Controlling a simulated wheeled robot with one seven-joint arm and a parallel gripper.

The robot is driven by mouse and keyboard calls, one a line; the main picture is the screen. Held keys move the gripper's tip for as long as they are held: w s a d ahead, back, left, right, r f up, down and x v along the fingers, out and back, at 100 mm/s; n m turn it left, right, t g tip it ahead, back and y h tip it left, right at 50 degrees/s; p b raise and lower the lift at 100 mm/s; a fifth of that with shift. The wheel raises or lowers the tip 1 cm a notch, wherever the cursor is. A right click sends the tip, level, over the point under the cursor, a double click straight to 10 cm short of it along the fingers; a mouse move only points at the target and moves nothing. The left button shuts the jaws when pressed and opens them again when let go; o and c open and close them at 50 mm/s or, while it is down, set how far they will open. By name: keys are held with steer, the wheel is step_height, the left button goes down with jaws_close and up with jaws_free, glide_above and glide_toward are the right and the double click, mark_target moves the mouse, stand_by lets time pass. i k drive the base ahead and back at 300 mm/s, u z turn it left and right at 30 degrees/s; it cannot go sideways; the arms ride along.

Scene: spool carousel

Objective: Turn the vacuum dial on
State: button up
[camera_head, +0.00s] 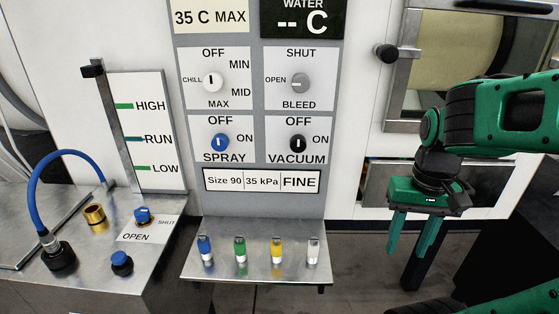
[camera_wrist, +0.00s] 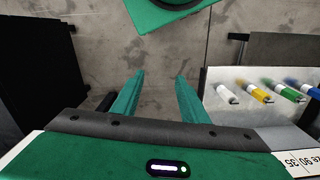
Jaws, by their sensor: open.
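The vacuum dial (camera_head: 298,144) is a small black round knob with a white pointer mark, on the grey panel in the head view. Its mark points up at OFF, and ON is printed to its right. The label VACUUM is below it. My gripper (camera_head: 410,250) is green, open and empty, with its fingers pointing down. It is well to the right of the dial and lower than it. In the wrist view my gripper (camera_wrist: 158,85) shows its two fingers apart over the floor. The dial is not in the wrist view.
Left of the vacuum dial is the blue spray dial (camera_head: 221,143). Above are the chill dial (camera_head: 211,83) and bleed dial (camera_head: 299,83). A steel shelf (camera_head: 255,275) with several coloured vials juts out below the panel. A black handle knob (camera_head: 386,53) sticks out at upper right.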

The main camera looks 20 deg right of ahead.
mark_target(298, 142)
steer(key=k, duration=1.65)
steer(key=u, duration=1.4)
steer(key=i, duration=1.55)
steer(key=z, duration=1.1)
